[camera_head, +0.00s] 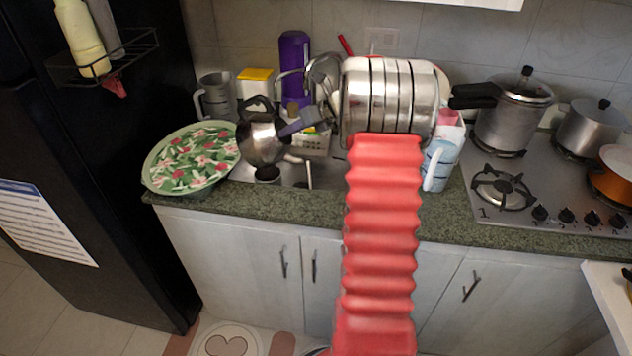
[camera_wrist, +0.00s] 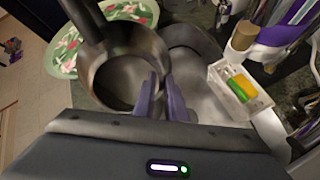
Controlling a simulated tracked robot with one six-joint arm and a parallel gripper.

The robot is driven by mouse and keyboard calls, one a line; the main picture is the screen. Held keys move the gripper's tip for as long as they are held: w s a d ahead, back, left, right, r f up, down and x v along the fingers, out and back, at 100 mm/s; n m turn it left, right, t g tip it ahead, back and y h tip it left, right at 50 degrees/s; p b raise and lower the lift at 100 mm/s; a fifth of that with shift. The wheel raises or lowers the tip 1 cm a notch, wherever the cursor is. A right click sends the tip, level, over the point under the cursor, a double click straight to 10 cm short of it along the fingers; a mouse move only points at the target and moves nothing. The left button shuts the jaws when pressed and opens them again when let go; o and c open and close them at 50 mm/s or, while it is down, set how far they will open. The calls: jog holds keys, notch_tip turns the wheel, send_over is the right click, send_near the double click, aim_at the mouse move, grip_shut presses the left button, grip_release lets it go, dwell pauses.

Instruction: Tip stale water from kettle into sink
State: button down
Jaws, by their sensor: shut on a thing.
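A shiny metal kettle (camera_head: 262,139) with a dark handle is held above the sink's left side, tilted. In the wrist view the kettle (camera_wrist: 126,72) fills the upper left, its round opening facing the camera. My gripper (camera_head: 306,121) comes in from the right and is shut on the kettle; its purple-grey fingers (camera_wrist: 161,98) meet at the kettle's edge. The exact grip point is hard to make out. The steel sink (camera_wrist: 200,95) lies beneath and to the right of the kettle. In the head view the sink (camera_head: 240,172) is mostly hidden by kettle and arm. I cannot see any water.
A green floral tray (camera_head: 190,158) lies left of the kettle. A caddy (camera_wrist: 240,92) with sponges stands at the sink. A purple bottle (camera_head: 294,66), a metal jug (camera_head: 216,97) and a blue-and-white mug (camera_head: 438,165) stand nearby. The stove (camera_head: 545,195) is at right.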

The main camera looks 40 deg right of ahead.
jog(key=shift+s+d+f+t, duration=0.2)
jog(key=shift+t, duration=0.2)
jog(key=shift+s+d+r+t+y+p, duration=0.3)
jog(key=shift+s+t+y+p, duration=0.15)
jog(key=shift+t+y, duration=0.25)
jog(key=shift+w+a+f+g+h, duration=0.2)
jog(key=shift+w+a+g+h, duration=0.35)
jog(key=shift+w+g, duration=0.15)
jog(key=shift+w+a+r+g+h, duration=0.2)
jog(key=shift+w+r+g+h, duration=0.15)
jog(key=shift+g, duration=0.35)
jog(key=shift+d, duration=0.1)
